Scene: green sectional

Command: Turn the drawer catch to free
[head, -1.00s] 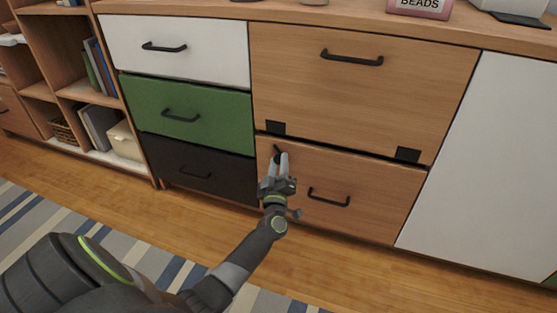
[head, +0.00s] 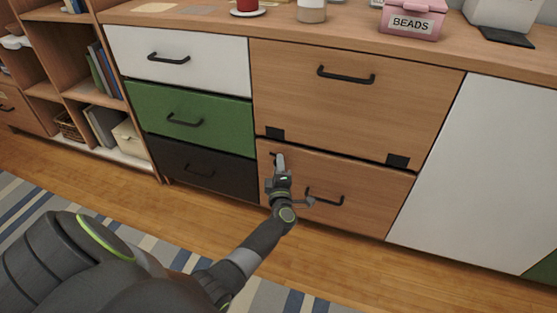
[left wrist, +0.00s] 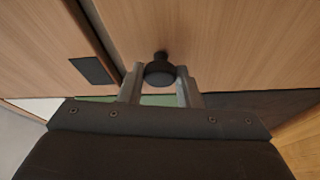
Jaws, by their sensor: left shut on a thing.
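The drawer catch is a small black knob at the top left of the lower wooden drawer (head: 370,208). In the left wrist view the catch (left wrist: 160,73) sits between the two grey fingers of my left gripper (left wrist: 160,88). My left gripper (head: 280,161) is shut on it, pointing at the drawer front. In the head view its fingers are seen nearly edge-on, one over the other, and they hide most of the catch. The lower wooden drawer looks closed, with its black bar handle (head: 325,198) right of my gripper. My right gripper is not in view.
A larger wooden front (head: 350,110) with two black plates at its lower edge is above. White, green and black drawers stand left, a white panel (head: 465,170) right. The wooden floor in front is clear.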

